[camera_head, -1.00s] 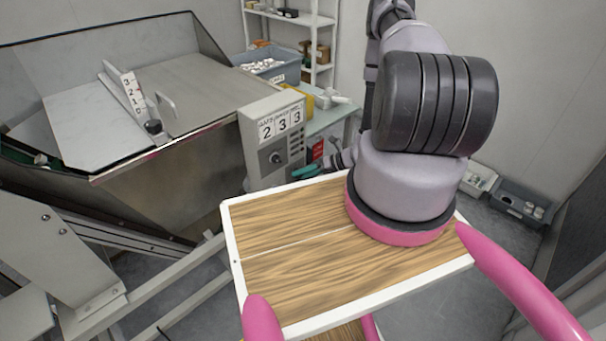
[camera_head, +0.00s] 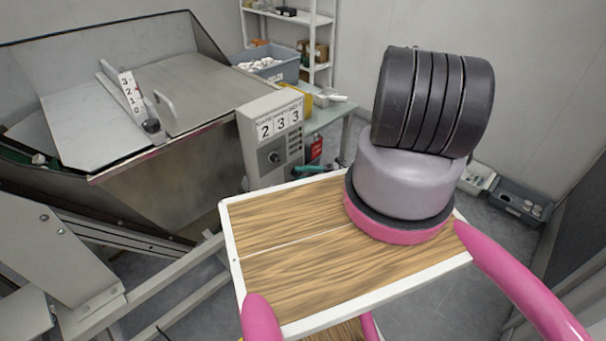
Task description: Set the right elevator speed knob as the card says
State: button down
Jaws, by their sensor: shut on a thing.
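A grey control box (camera_head: 250,141) stands beyond my wooden deck. A white card (camera_head: 279,122) on its upper front reads 2, 3, 3 under small labels; the first seems to say GATE and the others are too small to read. A round dark knob (camera_head: 274,157) sits below the card; its pointer setting cannot be read. A column of small dark marks or buttons (camera_head: 294,147) is to its right. My gripper is not visible; the large black-and-grey arm joint blocks the view to the right of the box.
A metal hopper (camera_head: 200,88) at left has a scale marked 3, 2, 1, 0 (camera_head: 131,95). A red tag (camera_head: 315,149) and a teal item (camera_head: 307,169) are beside the box. A grey-blue bin (camera_head: 268,70) stands behind. Trays (camera_head: 515,199) lie on the right floor.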

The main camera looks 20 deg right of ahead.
jog(key=shift+f+m+y, duration=0.1)
jog(key=shift+m+y, duration=0.3)
jog(key=shift+t, duration=0.4)
jog(key=shift+c, duration=2.1)
grip_release()
jog(key=shift+d, duration=0.1)
jog(key=v, duration=1)
jog(key=shift+d, duration=0.3)
